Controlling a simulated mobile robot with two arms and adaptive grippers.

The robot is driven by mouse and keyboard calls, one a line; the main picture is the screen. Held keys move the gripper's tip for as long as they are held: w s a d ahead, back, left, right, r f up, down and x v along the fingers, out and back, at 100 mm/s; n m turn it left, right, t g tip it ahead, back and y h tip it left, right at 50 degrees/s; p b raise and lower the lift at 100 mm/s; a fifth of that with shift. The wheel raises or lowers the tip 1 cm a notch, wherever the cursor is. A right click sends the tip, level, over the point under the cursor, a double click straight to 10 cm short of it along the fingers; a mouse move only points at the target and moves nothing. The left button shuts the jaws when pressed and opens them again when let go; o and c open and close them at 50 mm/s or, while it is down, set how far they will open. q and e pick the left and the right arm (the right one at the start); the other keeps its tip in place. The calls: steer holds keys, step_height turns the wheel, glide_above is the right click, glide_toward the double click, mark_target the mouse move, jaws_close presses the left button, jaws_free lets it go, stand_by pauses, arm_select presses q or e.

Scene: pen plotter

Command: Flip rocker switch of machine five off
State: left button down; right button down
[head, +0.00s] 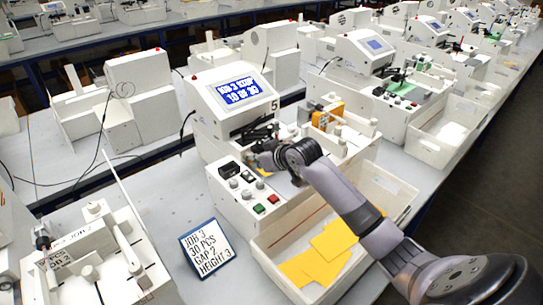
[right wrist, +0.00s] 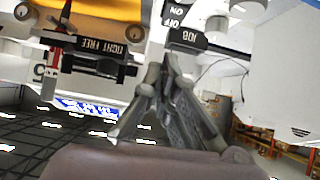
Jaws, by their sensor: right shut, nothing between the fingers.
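Machine five (head: 232,97) is a white plotter with a lit blue screen and a "5" on its front. Its front panel carries a black switch-like part (head: 229,170), several knobs, and a green and a red button; whether that part is the rocker, and its position, I cannot tell. My right gripper (head: 262,158) is over the machine, behind the panel. In the right wrist view, its fingers (right wrist: 168,62) are shut and empty, near a black "JOB" label; an ON/OFF label (right wrist: 174,14) shows above them. My left gripper is not in view.
A white bin (head: 283,245) with yellow sheets stands in front of machine five. A job placard (head: 207,250) stands to its left. Another machine (head: 95,245) is at the lower left, and a similar one (head: 365,55) stands to the right. Bare bench shows left of the placard.

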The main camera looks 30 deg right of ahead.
steer(key=b+v, duration=0.1)
steer(key=v, duration=0.6)
steer(key=shift+b, duration=0.35)
